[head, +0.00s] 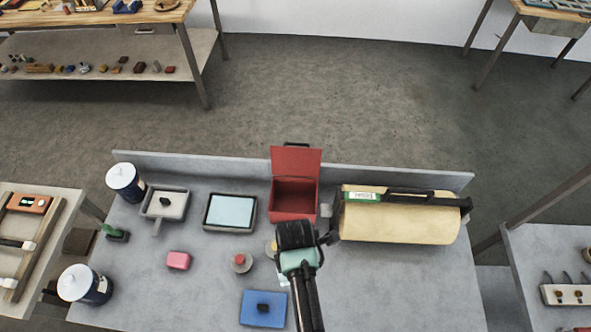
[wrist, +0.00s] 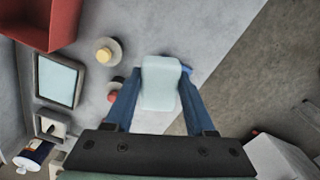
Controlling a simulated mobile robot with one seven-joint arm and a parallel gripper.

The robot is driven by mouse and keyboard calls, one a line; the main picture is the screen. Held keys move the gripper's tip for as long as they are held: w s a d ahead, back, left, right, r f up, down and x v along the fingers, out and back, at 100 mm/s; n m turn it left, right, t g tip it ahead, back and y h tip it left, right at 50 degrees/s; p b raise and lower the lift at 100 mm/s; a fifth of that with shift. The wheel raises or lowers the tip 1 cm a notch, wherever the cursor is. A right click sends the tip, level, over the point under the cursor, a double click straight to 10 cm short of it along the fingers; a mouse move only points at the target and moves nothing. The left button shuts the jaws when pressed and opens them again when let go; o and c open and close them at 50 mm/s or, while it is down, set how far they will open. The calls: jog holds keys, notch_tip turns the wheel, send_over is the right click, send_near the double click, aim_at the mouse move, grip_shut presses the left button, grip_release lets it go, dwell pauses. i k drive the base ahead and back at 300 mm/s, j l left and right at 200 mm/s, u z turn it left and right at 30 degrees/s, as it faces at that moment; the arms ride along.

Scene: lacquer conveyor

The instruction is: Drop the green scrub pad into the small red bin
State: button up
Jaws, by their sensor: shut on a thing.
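A pale green block, which looks like the scrub pad (wrist: 160,82), is held between the blue fingers of my gripper (wrist: 155,95) in the wrist view. In the head view my gripper (head: 285,272) hangs over the grey table in front of the bin, and my arm hides most of it; only a pale sliver of the pad shows. The small red bin (head: 294,214) stands at the back middle of the table with its lid raised. It also shows at the upper left of the wrist view (wrist: 62,25). The pad is outside the bin.
A cream roll (head: 400,222) lies right of the bin. A framed light-blue panel (head: 230,211) lies left of it. A pink block (head: 178,260), a round piece with a red knob (head: 241,262) and a blue block (head: 262,308) lie nearer. Two canisters stand at the left.

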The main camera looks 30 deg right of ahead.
aim_at(299, 204)
jog(key=i+l, duration=0.75)
